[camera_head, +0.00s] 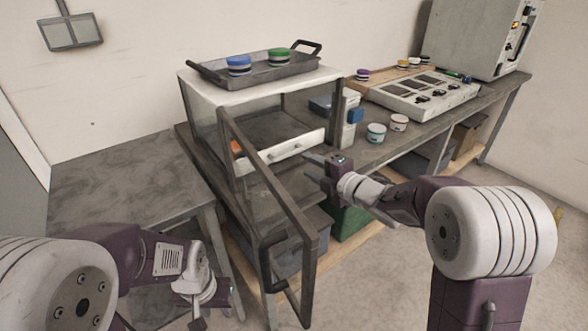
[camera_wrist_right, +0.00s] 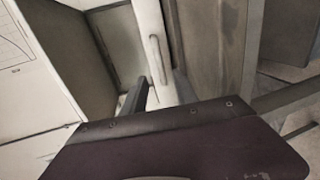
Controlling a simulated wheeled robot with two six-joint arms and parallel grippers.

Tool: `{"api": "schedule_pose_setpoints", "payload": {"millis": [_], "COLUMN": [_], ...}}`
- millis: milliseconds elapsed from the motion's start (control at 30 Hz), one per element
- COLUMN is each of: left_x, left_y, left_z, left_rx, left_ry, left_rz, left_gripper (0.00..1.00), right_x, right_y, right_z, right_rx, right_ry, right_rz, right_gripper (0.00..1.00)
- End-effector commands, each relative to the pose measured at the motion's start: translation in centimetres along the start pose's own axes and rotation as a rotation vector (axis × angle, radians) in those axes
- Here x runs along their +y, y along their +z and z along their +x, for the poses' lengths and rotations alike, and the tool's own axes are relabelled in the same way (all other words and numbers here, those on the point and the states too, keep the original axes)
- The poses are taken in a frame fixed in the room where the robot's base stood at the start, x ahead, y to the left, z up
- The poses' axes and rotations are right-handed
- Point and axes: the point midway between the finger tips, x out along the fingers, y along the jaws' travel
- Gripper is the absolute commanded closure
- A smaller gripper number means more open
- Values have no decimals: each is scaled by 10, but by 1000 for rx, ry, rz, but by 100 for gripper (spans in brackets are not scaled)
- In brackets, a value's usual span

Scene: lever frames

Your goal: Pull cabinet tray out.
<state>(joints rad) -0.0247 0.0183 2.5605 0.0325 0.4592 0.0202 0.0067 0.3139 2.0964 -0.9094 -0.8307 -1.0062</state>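The cabinet (camera_head: 262,92) is a white-topped box on the workbench, with its framed door (camera_head: 268,178) swung open toward me. Inside it is the cabinet tray (camera_head: 282,156), with a white front and a small bar handle (camera_head: 288,149). The tray front also shows in the right wrist view, with its handle (camera_wrist_right: 157,58) upright there. My right gripper (camera_head: 312,169) is open and empty, just right of and in front of the tray front, apart from the handle. My left gripper (camera_head: 216,312) hangs low at the bottom left, apparently open and empty, far from the tray.
A dark tray (camera_head: 262,70) with a blue and a green round container stands on the cabinet. Two small tins (camera_head: 376,132) and a control panel (camera_head: 420,95) are to the right. The open door frame stands between my arms. The left table (camera_head: 120,180) is bare.

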Motion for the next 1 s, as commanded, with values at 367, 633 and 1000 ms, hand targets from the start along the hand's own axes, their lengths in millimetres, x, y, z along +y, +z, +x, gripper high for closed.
{"api": "schedule_pose_setpoints", "payload": {"millis": [367,633,1000], "left_x": [0,0,0], "left_y": [0,1,1], "left_z": [7,9,9], "left_rx": [0,0,0], "left_ry": [0,0,0], "left_rz": [0,0,0], "left_gripper": [65,65,65], "right_x": [0,1,2], "right_y": [0,0,0], "right_z": [59,89,90], "right_rx": [1,-1,-2], "right_ry": [-1,-2,-1], "right_rz": [1,2,2], "right_gripper": [65,65,100]}}
